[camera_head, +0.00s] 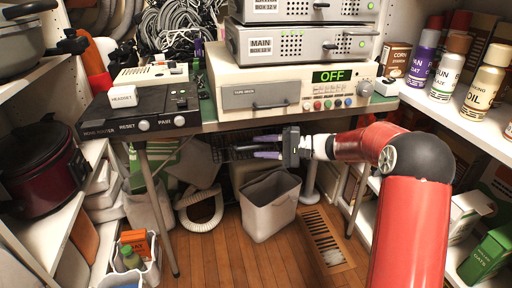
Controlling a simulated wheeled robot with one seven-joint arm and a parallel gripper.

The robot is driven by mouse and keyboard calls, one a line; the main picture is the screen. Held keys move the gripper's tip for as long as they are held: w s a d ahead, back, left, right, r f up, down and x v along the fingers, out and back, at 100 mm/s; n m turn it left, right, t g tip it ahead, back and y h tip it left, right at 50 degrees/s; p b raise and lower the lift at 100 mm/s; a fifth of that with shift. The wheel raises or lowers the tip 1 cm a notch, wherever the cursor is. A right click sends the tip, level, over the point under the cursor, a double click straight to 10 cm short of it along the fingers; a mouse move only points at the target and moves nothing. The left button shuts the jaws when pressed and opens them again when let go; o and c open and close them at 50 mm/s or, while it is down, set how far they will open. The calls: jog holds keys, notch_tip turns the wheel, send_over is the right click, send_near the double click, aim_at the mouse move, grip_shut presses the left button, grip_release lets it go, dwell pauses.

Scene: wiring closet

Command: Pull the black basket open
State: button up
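The black basket (224,152) is a dark wire shape under the worktable, just below the tabletop's front edge. It is mostly in shadow and partly hidden behind my gripper. My gripper (256,147) reaches in from the right under the table edge, its two purple fingers pointing left. The fingers are apart, one above the other, with dark basket wire showing between or behind them. I cannot tell whether they touch the basket.
The worktable (206,122) carries a tape deck (262,99) and a main router (135,115). A grey bin (268,210) stands on the floor below my gripper, near a white hose (199,222).

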jog(key=shift+w+a+f, duration=0.1)
jog(key=shift+w+a, duration=0.05)
jog(key=shift+a, duration=1)
grip_shut()
